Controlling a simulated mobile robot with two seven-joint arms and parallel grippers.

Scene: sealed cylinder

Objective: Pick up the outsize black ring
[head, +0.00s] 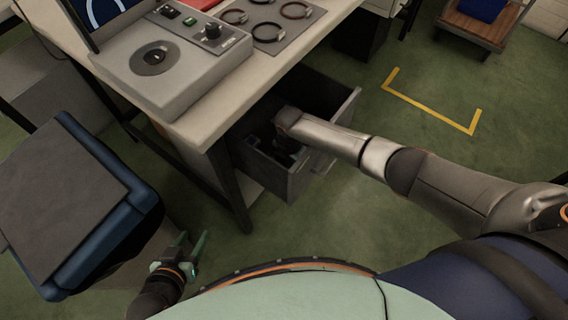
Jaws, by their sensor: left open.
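Several thin dark rings lie flat on a grey mat (273,15) on the table, at the top of the head view. One black ring (270,42) is at the mat's front, another ring (235,23) is to its left, and a browner ring (296,17) is to its right. I cannot tell which one is the outsize black ring. My left gripper (187,250) is open and empty, low over the floor in front of the table. My right arm reaches into an open drawer; its gripper (286,150) is dark and mostly hidden there.
A grey machine (210,62) with a round dark plate and a knob stands on the table (205,128), left of the mat. The open drawer (290,178) juts out below the tabletop. A blue-edged padded seat (75,200) is at left.

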